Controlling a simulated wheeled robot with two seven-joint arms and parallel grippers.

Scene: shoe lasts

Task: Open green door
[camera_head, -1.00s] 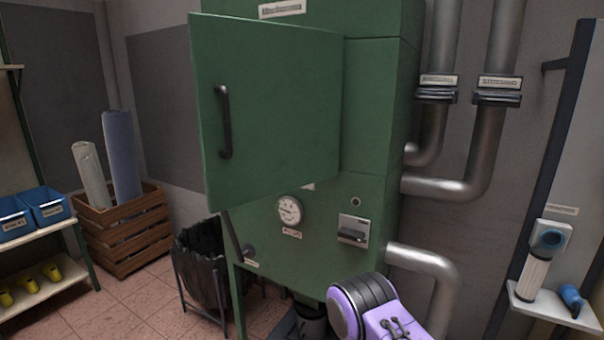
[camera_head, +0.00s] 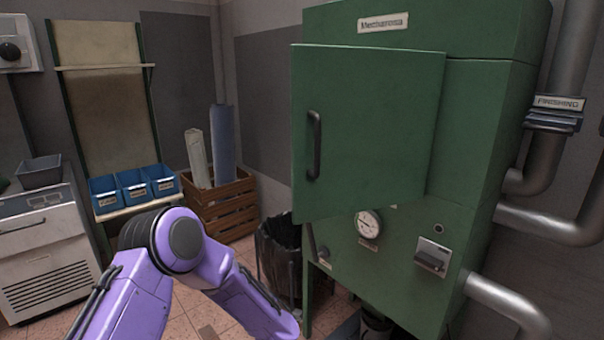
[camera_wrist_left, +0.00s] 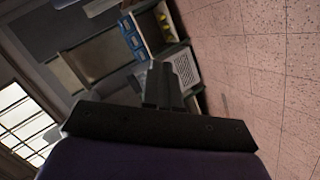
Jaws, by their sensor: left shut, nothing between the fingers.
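The green door (camera_head: 368,125) is on the front of a tall green cabinet (camera_head: 480,150) in the head view. It stands swung out from the cabinet front, partly open, with a dark vertical handle (camera_head: 314,145) near its left edge. The cabinet's inside is hidden behind it. My left arm shows purple at the lower left of the head view, but its fingers are out of that view. In the left wrist view my left gripper (camera_wrist_left: 161,85) is shut and empty, with the floor and distant shelf beyond it. It is apart from the door. My right gripper is not in view.
A black bin (camera_head: 280,250) stands below the door's left side. A wooden crate (camera_head: 222,205) with rolls and a shelf with blue bins (camera_head: 132,188) are at left. Metal pipes (camera_head: 560,225) run at right. Tiled floor is open between the crate and my arm.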

